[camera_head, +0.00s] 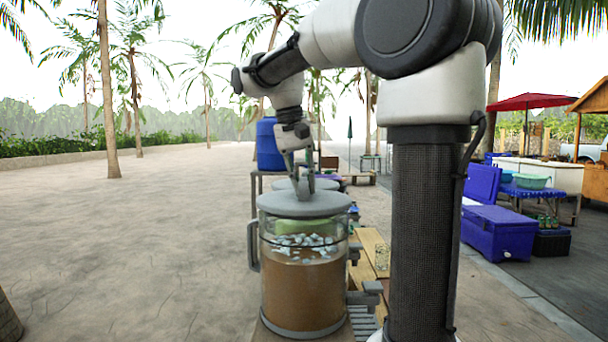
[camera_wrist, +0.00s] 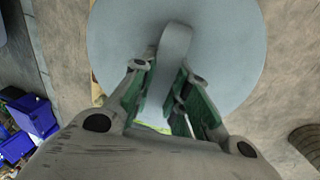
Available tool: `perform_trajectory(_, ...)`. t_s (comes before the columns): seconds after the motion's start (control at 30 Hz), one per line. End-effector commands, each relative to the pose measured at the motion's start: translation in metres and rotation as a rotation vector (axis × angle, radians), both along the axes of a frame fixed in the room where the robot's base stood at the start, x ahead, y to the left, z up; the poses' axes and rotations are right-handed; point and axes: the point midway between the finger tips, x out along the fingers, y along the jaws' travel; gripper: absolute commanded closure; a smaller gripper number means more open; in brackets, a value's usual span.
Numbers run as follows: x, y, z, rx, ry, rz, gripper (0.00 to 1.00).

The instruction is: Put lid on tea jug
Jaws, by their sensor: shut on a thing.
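The tea jug (camera_head: 303,285) is a clear container of brown tea with ice near its top and a grey handle at its left side. The round grey lid (camera_head: 305,206) is level over the jug's mouth; I cannot tell whether it rests on the rim or hangs just above it. My gripper (camera_head: 304,180) points down and is shut on the lid's raised handle. In the wrist view, the lid (camera_wrist: 240,60) fills the upper middle, and its strap handle (camera_wrist: 175,45) passes between my gripper's green-padded fingers (camera_wrist: 165,95). The jug is mostly hidden there.
A grey round top (camera_head: 284,184) shows just behind the lid. A blue barrel (camera_head: 268,145) stands farther back. Wooden planks (camera_head: 374,252) lie right of the jug. Blue coolers (camera_head: 500,232) are at the far right. The paved ground at left is open.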

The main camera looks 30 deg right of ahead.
Motion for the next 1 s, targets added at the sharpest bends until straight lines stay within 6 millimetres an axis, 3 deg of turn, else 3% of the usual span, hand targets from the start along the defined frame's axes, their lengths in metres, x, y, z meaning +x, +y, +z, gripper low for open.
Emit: perform_trajectory(1.0,-0.0041,0.003,-0.0018,0.0,0.0,0.0,1.0)
